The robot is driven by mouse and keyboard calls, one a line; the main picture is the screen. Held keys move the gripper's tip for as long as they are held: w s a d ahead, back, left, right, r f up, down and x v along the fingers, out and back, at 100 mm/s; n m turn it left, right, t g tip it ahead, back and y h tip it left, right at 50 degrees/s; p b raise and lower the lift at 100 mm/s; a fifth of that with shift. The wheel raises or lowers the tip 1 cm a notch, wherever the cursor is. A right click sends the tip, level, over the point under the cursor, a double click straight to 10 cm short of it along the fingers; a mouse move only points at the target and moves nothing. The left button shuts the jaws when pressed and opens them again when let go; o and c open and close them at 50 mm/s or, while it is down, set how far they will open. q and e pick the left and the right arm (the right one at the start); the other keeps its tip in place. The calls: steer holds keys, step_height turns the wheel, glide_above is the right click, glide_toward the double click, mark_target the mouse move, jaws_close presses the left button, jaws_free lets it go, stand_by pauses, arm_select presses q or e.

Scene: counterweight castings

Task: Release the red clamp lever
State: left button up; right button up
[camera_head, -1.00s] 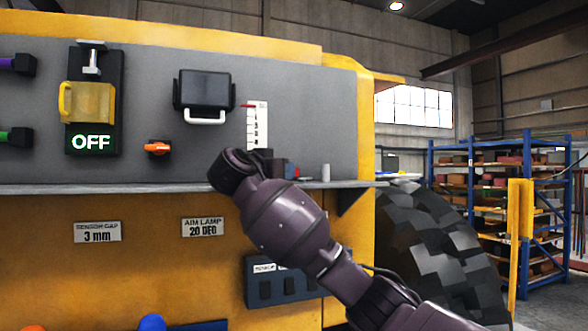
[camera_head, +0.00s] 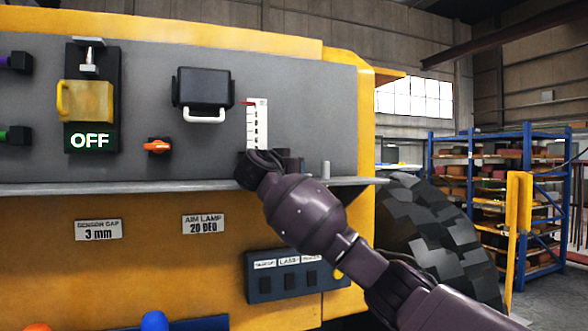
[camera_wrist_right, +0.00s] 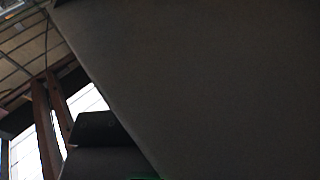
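I cannot pick out a red clamp lever for certain. A small red pointer (camera_head: 249,103) sits at the top of a white scale (camera_head: 257,125) on the grey panel. An orange-red knob (camera_head: 158,146) is further left. My right arm reaches in from the lower right, its dark wrist end in front of the ledge, below the scale. The wrist hides part of the ledge, and its fingers cannot be made out. The right wrist view shows mostly a dark grey surface and a dark block (camera_wrist_right: 95,128), unclear what. My left gripper is out of view.
A grey ledge (camera_head: 130,187) runs below the panel (camera_head: 140,95). A large tyre (camera_head: 430,225) stands right; a switch box (camera_head: 262,287) sits below.

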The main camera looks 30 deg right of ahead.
jaws_close()
